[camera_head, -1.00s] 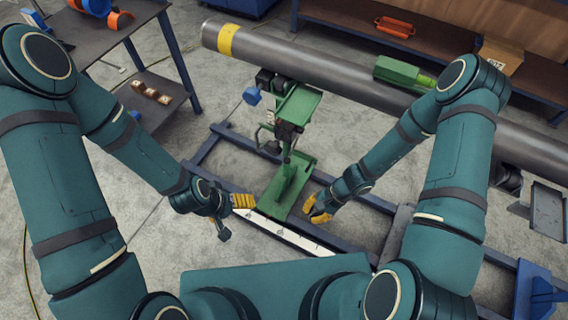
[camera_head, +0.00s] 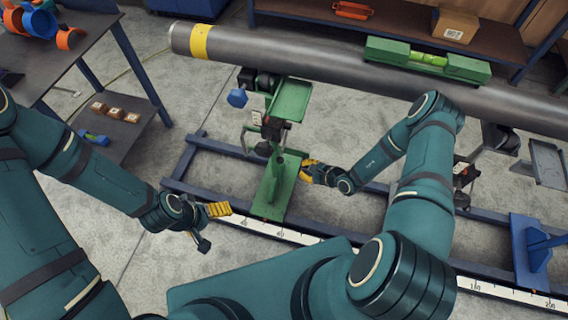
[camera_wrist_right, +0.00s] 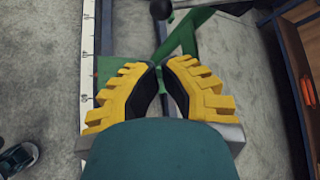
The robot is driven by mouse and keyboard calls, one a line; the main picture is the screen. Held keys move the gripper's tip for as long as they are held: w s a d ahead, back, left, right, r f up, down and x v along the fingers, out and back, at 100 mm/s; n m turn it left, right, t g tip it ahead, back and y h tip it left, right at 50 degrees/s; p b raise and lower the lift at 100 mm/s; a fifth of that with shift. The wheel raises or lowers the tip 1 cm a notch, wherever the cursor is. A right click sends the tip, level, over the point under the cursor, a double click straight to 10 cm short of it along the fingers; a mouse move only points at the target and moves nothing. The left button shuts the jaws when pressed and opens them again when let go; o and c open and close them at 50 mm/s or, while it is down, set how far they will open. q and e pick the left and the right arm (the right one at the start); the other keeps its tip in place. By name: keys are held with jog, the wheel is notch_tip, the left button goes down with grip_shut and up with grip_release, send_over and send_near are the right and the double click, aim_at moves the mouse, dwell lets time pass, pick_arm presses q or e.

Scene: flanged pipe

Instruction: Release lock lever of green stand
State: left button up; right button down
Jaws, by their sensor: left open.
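The green stand (camera_head: 277,190) rises from a rail frame on the floor, with a green tray-like plate at its top and black and dark fittings on its post. A black ball knob (camera_wrist_right: 160,9) shows ahead of my right fingertips in the wrist view; I cannot tell for sure whether it is the lock lever. My right gripper (camera_head: 306,170) is low, just right of the stand's post. In the wrist view its fingertips (camera_wrist_right: 160,66) are close together with a narrow green strip showing between them; whether they touch it is unclear. My left gripper (camera_head: 210,226) is open and empty, left of the stand base.
A long grey pipe (camera_head: 300,67) with a yellow band crosses behind the stand, with a green level-like tool (camera_head: 427,58) on it. The blue rail frame (camera_head: 210,188) and white scale (camera_head: 480,287) lie along the floor. A blue bracket (camera_head: 537,245) stands at right.

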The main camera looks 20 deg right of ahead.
aim_at(284, 145)
jog(key=b+x, duration=0.3)
jog(key=x, duration=0.7)
jog(key=shift+a+r, duration=0.1)
jog(key=shift+r, duration=0.05)
dwell(0.3)
jog(key=shift+s+a+r+p, duration=0.15)
jog(key=shift+s+r+p, duration=0.1)
jog(key=shift+r+p, duration=0.05)
